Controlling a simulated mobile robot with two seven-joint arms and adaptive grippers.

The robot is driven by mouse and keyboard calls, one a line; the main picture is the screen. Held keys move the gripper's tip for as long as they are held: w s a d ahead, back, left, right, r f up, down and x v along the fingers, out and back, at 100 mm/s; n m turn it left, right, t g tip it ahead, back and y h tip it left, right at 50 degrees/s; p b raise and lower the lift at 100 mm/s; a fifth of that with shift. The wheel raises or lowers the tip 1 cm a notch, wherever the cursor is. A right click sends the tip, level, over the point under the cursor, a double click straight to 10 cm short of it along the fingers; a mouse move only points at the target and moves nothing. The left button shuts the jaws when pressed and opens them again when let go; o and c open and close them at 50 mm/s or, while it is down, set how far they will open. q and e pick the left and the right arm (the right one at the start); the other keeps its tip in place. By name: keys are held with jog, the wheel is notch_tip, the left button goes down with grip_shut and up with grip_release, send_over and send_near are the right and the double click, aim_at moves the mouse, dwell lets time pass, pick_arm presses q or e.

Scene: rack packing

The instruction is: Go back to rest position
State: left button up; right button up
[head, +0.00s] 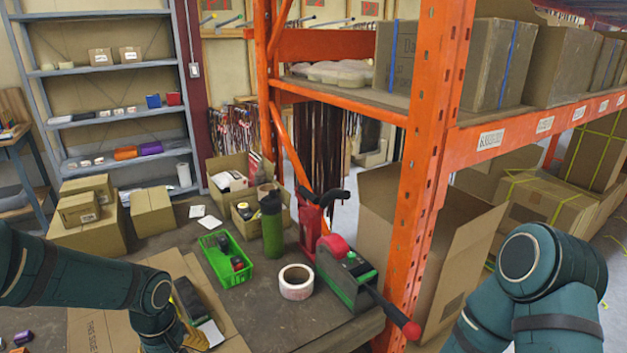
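My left arm comes in from the left edge and bends down at a joint over the cardboard at the front of the table. My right arm shows at the lower right, bent in front of the orange rack (424,150).
The table (262,318) holds a green tray (218,268) with small items, a green bottle (272,228), a tape roll (296,282), a tape dispenser (345,275) and cardboard boxes (153,211). An open carton (440,250) stands behind the rack post. Grey shelves (105,68) stand at the back left.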

pick_arm(q)
jog(key=s+d+f+m+h, duration=0.1)
jog(key=s+d+f+m, duration=0.2)
jog(key=d+f, duration=0.5)
jog(key=s+d+f+m+t+h, duration=0.1)
jog(key=s+d+f+m+h, duration=0.1)
jog(key=d+f, duration=0.6)
notch_tip(320, 180, down, 3)
jog(key=s+m, duration=0.1)
jog(key=s, duration=0.1)
jog(key=shift+s+d+f+h, duration=0.2)
jog(key=shift+s+d+h, duration=0.1)
jog(key=shift+s+d, duration=0.1)
pick_arm(e)
jog(key=shift+w, duration=0.2)
